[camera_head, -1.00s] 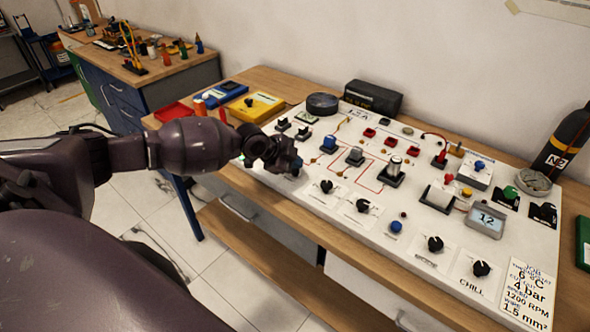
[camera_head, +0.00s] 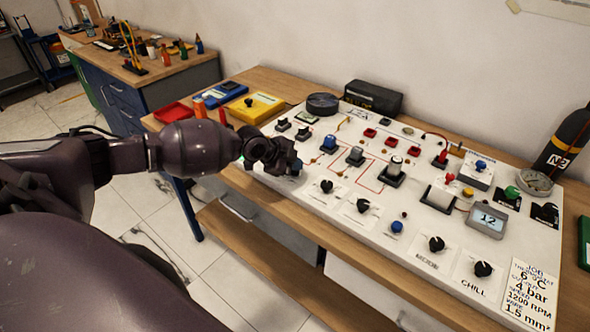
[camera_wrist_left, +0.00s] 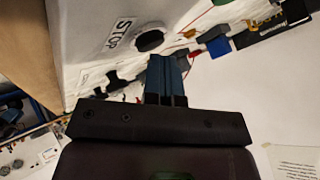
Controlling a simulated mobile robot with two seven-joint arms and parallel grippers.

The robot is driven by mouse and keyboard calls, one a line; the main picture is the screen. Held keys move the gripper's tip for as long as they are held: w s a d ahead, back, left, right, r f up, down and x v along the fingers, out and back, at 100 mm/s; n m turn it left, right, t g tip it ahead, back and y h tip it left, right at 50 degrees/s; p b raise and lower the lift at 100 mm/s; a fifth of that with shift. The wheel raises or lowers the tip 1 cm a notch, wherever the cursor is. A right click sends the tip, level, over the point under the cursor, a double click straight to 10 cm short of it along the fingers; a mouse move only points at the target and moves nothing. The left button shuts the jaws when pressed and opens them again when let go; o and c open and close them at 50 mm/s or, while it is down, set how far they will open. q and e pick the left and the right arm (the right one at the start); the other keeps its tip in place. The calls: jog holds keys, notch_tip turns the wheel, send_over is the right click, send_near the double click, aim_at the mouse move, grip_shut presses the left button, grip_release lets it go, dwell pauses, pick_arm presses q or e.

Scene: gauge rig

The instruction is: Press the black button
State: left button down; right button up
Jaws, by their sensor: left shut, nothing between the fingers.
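The black button (camera_wrist_left: 150,41) shows in the left wrist view as a round black cap on the white panel, beside the word STOP. In the head view I cannot make it out; my left gripper and wrist cover that front left part of the panel. My left gripper (camera_head: 294,168) is over the panel's front left edge. In the left wrist view its fingers (camera_wrist_left: 167,62) are shut and empty, with their tips close beside the button. I cannot tell whether they touch it. My right gripper is not in view.
The white panel (camera_head: 340,205) carries several knobs, switches and coloured buttons, and a display (camera_head: 487,220) reading 12. It lies on a wooden bench (camera_head: 262,82). A black box (camera_head: 373,98) stands behind it, and a dark cylinder (camera_head: 565,140) stands at the right.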

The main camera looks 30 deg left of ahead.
pick_arm(q)
jog(key=shift+r+p, duration=0.6)
jog(key=shift+r, duration=0.3)
